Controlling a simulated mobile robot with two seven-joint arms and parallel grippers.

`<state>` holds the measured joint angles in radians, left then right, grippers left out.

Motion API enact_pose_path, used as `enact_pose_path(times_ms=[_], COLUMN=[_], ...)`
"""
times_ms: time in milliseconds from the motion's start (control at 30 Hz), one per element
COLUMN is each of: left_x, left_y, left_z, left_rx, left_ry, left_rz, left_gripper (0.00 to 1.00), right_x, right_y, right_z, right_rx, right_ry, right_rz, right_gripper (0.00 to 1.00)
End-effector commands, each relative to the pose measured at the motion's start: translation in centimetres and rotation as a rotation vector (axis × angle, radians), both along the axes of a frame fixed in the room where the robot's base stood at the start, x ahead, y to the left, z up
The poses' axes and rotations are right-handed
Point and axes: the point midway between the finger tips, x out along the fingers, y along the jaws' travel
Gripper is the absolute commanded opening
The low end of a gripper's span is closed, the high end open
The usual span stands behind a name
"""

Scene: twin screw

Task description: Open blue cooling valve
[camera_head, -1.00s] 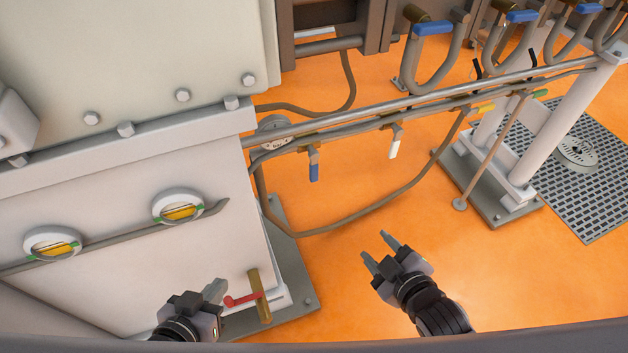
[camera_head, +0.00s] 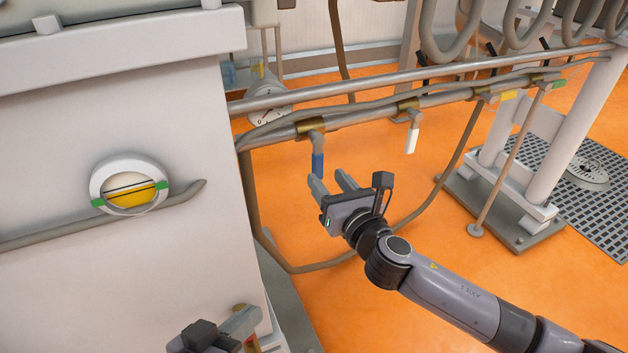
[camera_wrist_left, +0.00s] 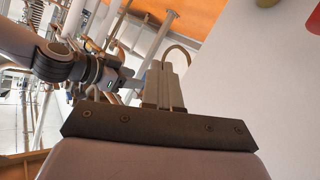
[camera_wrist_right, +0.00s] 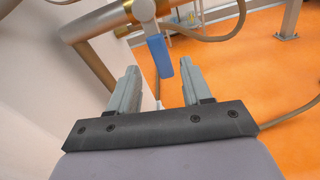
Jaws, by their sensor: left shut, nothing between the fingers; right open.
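The blue valve handle (camera_head: 318,165) hangs down from a brass valve on the lower pipe in the head view. In the right wrist view the blue handle (camera_wrist_right: 159,56) hangs just beyond and between the fingertips, with its lower end near them. My right gripper (camera_head: 332,183) is open and empty, just below and beside the handle, its fingers pointing up toward it. The right gripper's two fingers (camera_wrist_right: 160,82) are apart in its wrist view. My left gripper (camera_head: 248,318) is at the bottom of the head view, low beside the white machine. Its fingers (camera_wrist_left: 161,80) are together and hold nothing.
A white-handled valve (camera_head: 411,138), a yellow one (camera_head: 508,96) and a green one (camera_head: 558,85) sit farther right on the same pipe. A round gauge (camera_head: 268,113) is behind the pipe. The white machine (camera_head: 110,260) stands at left. A hose loops below the pipe.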

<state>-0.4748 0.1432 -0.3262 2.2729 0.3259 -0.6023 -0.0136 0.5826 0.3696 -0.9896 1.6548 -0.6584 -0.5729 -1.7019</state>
Motion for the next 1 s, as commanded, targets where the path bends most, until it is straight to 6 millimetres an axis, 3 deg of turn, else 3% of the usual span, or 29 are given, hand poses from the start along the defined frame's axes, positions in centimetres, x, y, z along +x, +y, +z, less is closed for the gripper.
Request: enact_pose_path(times_ms=[267,700,1000], left_x=[-0.1,-0.3,-0.4], left_y=[-0.2,1.3,1.6], left_z=[-0.6,-0.9,-0.6], left_rx=[-0.003,0.080,0.096], left_ry=[-0.021,-0.120,-0.146], left_rz=[-0.008,0.020,0.026], left_gripper=[0.00,0.00,0.00], right_x=[1.5,6.4,7.3], right_y=[0.4,2.4,2.8], right_z=[-0.1,-0.1,0.1], right_rx=[-0.112,-0.108,-0.105], right_ry=[-0.078,-0.075,-0.073], right_rz=[0.002,0.001,0.002], right_gripper=[0.49,0.49,0.49])
